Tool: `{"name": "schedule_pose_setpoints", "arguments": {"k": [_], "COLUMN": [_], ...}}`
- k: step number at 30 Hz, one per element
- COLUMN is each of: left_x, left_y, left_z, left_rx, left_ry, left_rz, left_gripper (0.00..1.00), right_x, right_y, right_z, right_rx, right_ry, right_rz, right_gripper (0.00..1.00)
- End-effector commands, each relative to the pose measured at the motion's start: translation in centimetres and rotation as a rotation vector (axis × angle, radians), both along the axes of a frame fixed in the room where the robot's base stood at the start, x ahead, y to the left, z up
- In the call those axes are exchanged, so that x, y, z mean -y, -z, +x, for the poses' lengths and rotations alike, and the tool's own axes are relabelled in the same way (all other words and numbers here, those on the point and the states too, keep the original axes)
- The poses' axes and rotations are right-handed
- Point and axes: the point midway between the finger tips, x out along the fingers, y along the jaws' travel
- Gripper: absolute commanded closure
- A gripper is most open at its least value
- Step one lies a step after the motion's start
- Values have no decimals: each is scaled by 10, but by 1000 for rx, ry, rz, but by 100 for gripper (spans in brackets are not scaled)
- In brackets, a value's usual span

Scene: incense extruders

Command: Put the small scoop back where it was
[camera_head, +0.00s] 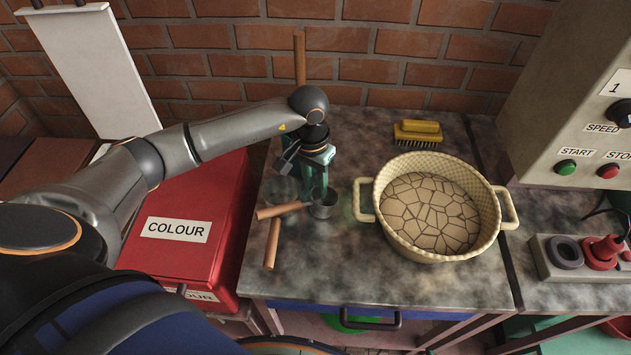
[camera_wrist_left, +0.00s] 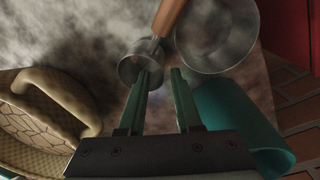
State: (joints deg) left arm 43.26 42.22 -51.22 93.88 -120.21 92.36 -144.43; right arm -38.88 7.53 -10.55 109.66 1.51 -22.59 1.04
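The small scoop, a grey metal cup (camera_head: 323,206) with a wooden handle (camera_head: 280,210), is on the stained worktop, the handle pointing left. It also shows in the left wrist view (camera_wrist_left: 128,69). My left gripper (camera_head: 320,188) points down at the cup, its fingers (camera_wrist_left: 164,75) apart. In the wrist view one fingertip overlaps the cup and the other lies just beside its rim; I cannot tell whether they touch it. A larger metal scoop or bowl (camera_wrist_left: 215,35) is next to it, with a teal cylinder (camera_wrist_left: 235,120) close to the fingers. My right gripper is not in view.
A second wooden handle (camera_head: 272,243) lies near the front left. A woven two-handled basket (camera_head: 392,215) stands right of the scoop, with a yellow brush (camera_head: 418,133) behind it. A red COLOUR box (camera_head: 175,265) borders the worktop on the left. The front middle is clear.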

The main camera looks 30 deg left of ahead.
Motion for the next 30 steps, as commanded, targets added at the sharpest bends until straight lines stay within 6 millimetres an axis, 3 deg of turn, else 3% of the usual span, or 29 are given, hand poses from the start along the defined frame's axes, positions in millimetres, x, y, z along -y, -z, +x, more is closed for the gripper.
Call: {"name": "schedule_pose_setpoints", "arguments": {"k": [1,15,21,30], "left_x": [0,-6,-7,-7], "left_y": [-10,-107,-122,-123], "left_z": [0,0,-1,-1], "left_rx": [1,5,1,0], "left_ry": [-1,0,-1,-1], "left_rz": [-1,0,0,-1], "left_gripper": [67,67,67,67], "right_x": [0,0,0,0], "right_y": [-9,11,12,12], "right_z": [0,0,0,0], "right_rx": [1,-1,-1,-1], "right_ry": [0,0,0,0], "right_rz": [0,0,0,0], "right_gripper": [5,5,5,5]}}
